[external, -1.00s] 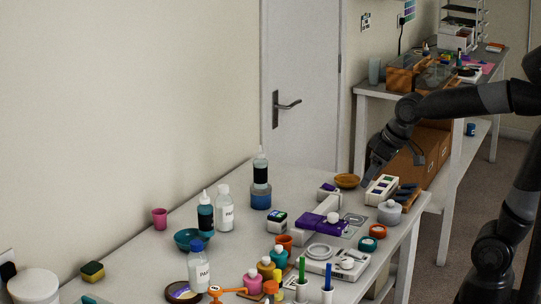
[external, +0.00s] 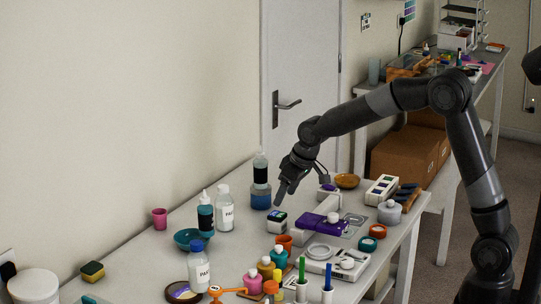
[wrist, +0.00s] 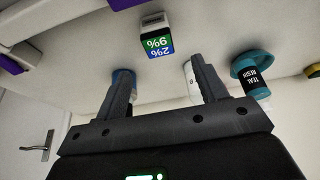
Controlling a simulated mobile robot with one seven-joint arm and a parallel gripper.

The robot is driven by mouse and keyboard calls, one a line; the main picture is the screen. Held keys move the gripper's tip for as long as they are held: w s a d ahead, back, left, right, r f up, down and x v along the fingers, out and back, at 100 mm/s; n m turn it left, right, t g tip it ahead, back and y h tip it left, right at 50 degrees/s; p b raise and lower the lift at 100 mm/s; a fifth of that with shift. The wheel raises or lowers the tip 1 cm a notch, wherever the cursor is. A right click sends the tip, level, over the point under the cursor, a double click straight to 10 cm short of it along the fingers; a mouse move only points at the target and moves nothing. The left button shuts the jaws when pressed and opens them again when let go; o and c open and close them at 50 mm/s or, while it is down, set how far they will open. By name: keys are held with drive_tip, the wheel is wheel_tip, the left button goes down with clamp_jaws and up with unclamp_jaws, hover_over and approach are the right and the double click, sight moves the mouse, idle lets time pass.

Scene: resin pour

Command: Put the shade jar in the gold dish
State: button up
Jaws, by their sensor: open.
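The gold dish (external: 347,181) is a shallow, round golden-orange bowl near the table's far right edge; it does not show in the wrist view. I cannot tell for sure which thing is the shade jar. A small white block (external: 278,222) with a dark, coloured face stands near mid-table; in the wrist view it (wrist: 157,38) shows green and blue panels marked 9% and 2%. My gripper (external: 284,196) is open and empty above the table, just behind that block and left of the dish. In the wrist view its fingers (wrist: 163,85) are apart, with the block beyond their tips.
A blue-based bottle (external: 261,190), a white bottle (external: 224,210) and a teal bottle (external: 206,220) by a teal bowl (external: 187,241) stand left of my gripper. A purple-and-white device (external: 322,224) lies right of it. Small paint jars (external: 265,268) crowd the front.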

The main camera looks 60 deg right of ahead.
sight(275, 214)
drive_tip(key=x, duration=1)
drive_tip(key=shift+s+f, duration=0.1)
drive_tip(key=shift+f, duration=0.2)
drive_tip(key=c, duration=1.2)
drive_tip(key=shift+r, duration=0.2)
wheel_tip(275, 214, up, 4)
drive_tip(key=shift+d+r, duration=0.1)
drive_tip(key=shift+r, duration=0.05)
drive_tip(key=s+d+r, duration=0.6)
drive_tip(key=d, duration=0.3)
drive_tip(key=w+a+f, duration=0.2)
drive_tip(key=a, duration=0.2)
drive_tip(key=w+a+f, duration=0.2)
drive_tip(key=a, duration=0.1)
drive_tip(key=w+a+f, duration=0.1)
drive_tip(key=w+a, duration=0.2)
drive_tip(key=a, duration=0.1)
drive_tip(key=shift+a+f, duration=0.3)
drive_tip(key=shift+f, duration=0.1)
